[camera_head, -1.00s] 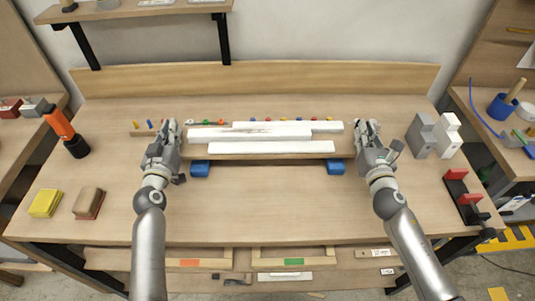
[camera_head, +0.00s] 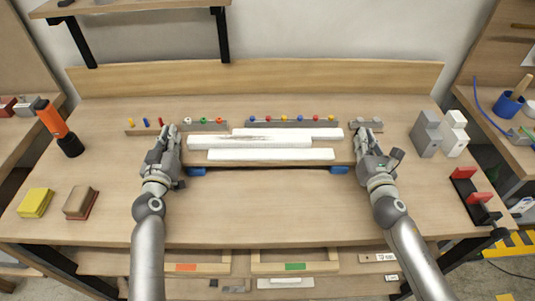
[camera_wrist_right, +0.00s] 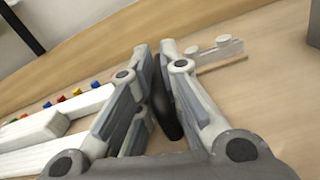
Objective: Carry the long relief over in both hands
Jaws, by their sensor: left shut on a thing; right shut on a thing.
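The long relief is a thin wooden board (camera_head: 270,164) with white raised bars (camera_head: 270,154) along it. It lies level across the middle of the bench, over two blue blocks (camera_head: 197,171) (camera_head: 339,170). Whether it touches them I cannot tell. My left gripper (camera_head: 166,136) is shut at its left end. My right gripper (camera_head: 368,134) is shut at its right end. In the right wrist view the white bars (camera_wrist_right: 35,140) run off left of the gripper (camera_wrist_right: 155,50), and a dark piece sits between the fingers. The fingers hide the gripped ends.
Strips with coloured pegs (camera_head: 290,122) stand just behind the relief. Grey and white stepped blocks (camera_head: 427,135) stand at right, near a red-and-black holder (camera_head: 470,193). An orange-black tool (camera_head: 57,127) and two sponge-like blocks (camera_head: 36,202) are at left. The bench front is clear.

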